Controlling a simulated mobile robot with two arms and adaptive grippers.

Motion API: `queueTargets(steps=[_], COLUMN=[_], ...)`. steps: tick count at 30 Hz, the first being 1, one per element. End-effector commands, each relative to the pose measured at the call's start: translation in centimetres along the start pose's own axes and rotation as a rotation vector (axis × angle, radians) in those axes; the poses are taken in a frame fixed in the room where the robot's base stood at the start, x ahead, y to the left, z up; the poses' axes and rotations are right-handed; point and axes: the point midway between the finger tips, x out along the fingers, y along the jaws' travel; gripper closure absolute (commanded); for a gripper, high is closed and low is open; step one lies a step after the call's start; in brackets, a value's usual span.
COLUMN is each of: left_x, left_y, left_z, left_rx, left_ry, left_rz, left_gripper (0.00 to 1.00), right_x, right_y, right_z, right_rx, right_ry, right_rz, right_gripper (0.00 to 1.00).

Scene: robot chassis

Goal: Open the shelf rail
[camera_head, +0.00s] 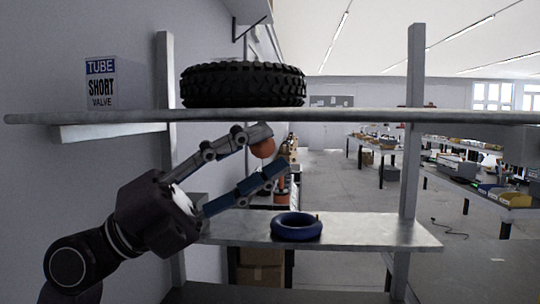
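The shelf has two grey boards between upright posts. The upper board (350,115) runs across the whole view, with a pale strip (108,132) under its left end. The lower board (375,232) sits further down. I cannot tell which part is the sliding rail. My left gripper (276,150) is in the gap between the boards, below the upper board and above the lower one. Its two fingers are spread apart and point up to the right. A round orange thing shows by the upper fingertip; I cannot tell whether they touch. My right gripper is out of view.
A black tire (243,84) and a "TUBE SHORT VALVE" box (101,83) stand on the upper board. A blue ring (296,226) lies on the lower board. Posts (412,150) stand left and right. Workbenches stand beyond at right, with open floor between.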

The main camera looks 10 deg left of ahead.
Motion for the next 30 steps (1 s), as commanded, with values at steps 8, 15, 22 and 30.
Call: queueTargets(steps=[8,15,22,30], left_x=[-2.2,-3.8,-5.3,-7.0], left_y=[0.4,0.7,0.9,1.1], left_z=[0.5,0.6,0.8,1.1], left_rx=[0.002,0.001,0.002,0.001], left_ry=[-0.007,-0.004,-0.003,-0.001], left_rz=[-0.003,-0.004,-0.003,-0.003], left_gripper=[0.59,0.59,0.59,0.59], right_x=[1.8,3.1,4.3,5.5], right_y=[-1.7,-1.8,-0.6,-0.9], right_z=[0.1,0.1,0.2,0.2], right_rx=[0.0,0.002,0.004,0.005], right_ry=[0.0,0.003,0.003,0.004], right_rz=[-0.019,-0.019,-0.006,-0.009], right_gripper=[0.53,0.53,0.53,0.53])
